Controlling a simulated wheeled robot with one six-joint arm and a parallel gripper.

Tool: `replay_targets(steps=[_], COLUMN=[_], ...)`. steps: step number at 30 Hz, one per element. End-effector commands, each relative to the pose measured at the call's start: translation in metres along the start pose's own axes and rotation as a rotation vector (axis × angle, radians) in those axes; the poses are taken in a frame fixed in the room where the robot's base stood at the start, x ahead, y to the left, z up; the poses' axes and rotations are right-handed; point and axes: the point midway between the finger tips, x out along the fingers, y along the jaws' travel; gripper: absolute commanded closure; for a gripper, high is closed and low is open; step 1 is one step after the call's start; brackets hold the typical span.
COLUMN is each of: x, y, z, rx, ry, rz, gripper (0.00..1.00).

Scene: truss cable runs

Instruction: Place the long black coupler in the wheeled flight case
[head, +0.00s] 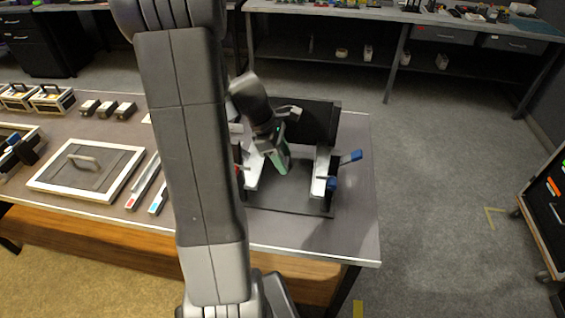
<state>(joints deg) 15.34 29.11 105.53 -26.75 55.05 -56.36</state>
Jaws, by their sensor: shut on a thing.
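My gripper (273,136) reaches down over a dark fixture at the right end of the workbench. It is shut on a small green piece (281,160), which hangs tilted between the fixture's two pale supports; whether it touches them I cannot tell. I cannot make out a long black coupler with certainty. A wheeled case (548,215) stands on the floor at the far right, cut off by the picture edge, with orange and other items in it. Its wheels show at the bottom.
The fixture (292,200) has a black back plate, blue levers and a red one. On the workbench (345,238) lie a framed lid (60,172), bars, small blocks and cases at left. Grey floor (440,190) is clear between bench and wheeled case. A shelved bench runs along the back.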

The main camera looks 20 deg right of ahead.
Motion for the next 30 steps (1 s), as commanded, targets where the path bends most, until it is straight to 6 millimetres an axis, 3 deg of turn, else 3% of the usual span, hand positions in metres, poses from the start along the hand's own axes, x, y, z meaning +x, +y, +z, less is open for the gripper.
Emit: replay_targets(steps=[5,27,28,30], x=[0.021,0.032,0.032,0.032], y=[0.000,0.000,0.000,0.000], z=[-0.009,-0.013,-0.013,-0.013], rx=[0.000,0.001,0.001,0.001], ry=[0.000,-0.001,0.000,0.000], rz=[-0.002,-0.001,-0.001,-0.001], gripper=[0.76,0.76,0.44,0.30])
